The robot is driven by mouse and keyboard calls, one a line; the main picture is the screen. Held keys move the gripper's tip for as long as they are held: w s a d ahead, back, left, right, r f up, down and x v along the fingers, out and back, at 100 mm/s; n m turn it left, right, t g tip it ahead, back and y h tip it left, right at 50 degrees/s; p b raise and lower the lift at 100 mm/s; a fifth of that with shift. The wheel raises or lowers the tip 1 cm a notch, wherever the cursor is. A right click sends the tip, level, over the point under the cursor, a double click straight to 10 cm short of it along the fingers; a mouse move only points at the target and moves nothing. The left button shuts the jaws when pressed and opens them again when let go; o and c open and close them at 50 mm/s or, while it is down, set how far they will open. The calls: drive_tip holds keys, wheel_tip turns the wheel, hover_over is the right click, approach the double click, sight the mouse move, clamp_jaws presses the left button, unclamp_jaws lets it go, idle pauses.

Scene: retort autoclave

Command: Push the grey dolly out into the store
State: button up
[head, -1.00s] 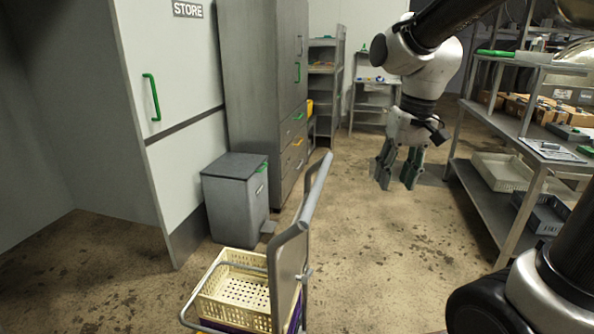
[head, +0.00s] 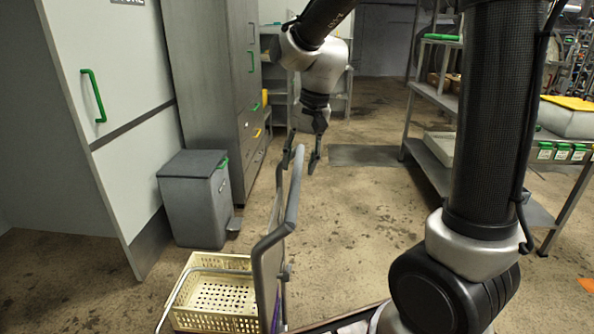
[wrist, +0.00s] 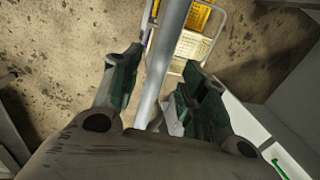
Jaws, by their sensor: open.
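The grey dolly's upright handle (head: 291,205) stands at the bottom centre of the head view. A cream crate (head: 215,296) sits on the dolly's base, inside a low rail. My gripper (head: 302,160) is open and points down over the far end of the handle. In the wrist view the handle's grey bar (wrist: 166,50) runs between the open fingers of my gripper (wrist: 163,62); I cannot tell whether they touch it. Beyond the fingers a yellow crate (wrist: 197,18) and a cream crate show. The white store door (head: 120,120), with a green handle, stands at the left.
A grey pedal bin (head: 195,198) stands by the store door, beside a tall grey cabinet (head: 212,85). A metal shelf rack (head: 430,165) lines the right. The floor (head: 355,215) between is clear, with a dark mat (head: 365,155) farther back.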

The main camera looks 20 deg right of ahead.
sight(296, 172)
drive_tip(key=shift+w+a+f, duration=0.1)
drive_tip(key=shift+a+f, duration=0.05)
drive_tip(key=shift+f, duration=0.65)
drive_tip(key=shift+a+f, duration=0.1)
drive_tip(key=shift+f, duration=0.7)
clamp_jaws()
drive_tip(key=shift+a, duration=0.15)
